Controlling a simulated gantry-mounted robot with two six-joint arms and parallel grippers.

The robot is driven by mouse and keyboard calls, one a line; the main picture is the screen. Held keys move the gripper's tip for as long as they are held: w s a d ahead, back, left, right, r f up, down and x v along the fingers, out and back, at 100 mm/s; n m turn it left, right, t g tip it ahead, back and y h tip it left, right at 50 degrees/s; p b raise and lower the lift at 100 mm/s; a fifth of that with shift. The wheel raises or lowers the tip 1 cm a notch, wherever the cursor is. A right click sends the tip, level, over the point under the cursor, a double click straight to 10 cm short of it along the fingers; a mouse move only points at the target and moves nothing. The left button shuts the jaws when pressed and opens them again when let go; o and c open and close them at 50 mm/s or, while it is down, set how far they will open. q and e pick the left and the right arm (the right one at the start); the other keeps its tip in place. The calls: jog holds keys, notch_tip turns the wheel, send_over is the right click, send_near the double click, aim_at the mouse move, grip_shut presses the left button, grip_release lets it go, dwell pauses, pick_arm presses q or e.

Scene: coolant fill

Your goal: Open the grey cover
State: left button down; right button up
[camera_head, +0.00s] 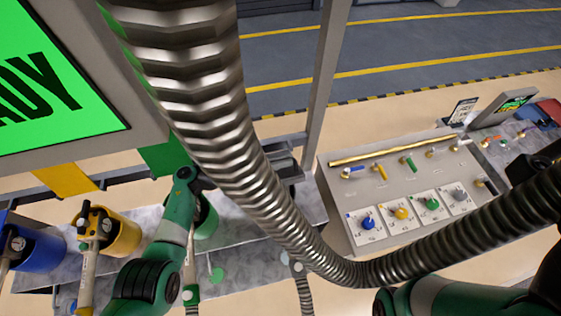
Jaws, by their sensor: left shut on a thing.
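My left arm reaches up from the bottom left, and its gripper (203,183) goes in behind the big ribbed metal hose. The hose hides the fingertips. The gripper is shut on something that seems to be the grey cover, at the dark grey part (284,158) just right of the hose. That part sits at the back of the grey bench by a post; how far it is open cannot be told. A green panel (164,157) and a yellow panel (66,180) stand raised to the left. My right gripper is not in view.
Blue (38,248) and yellow (122,236) vessels stand on the left bench, with a partly hidden green one (207,218). A ribbed hose (205,120) crosses the view. A panel (400,185) with coloured knobs lies right. A green screen (50,80) fills the upper left.

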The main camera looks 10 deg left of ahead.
pick_arm(q)
jog(key=c, duration=0.9)
grip_release()
jog(key=p+v, duration=0.1)
jog(key=v, duration=1)
jog(key=shift+s+a, duration=0.2)
jog(key=shift+a, duration=0.1)
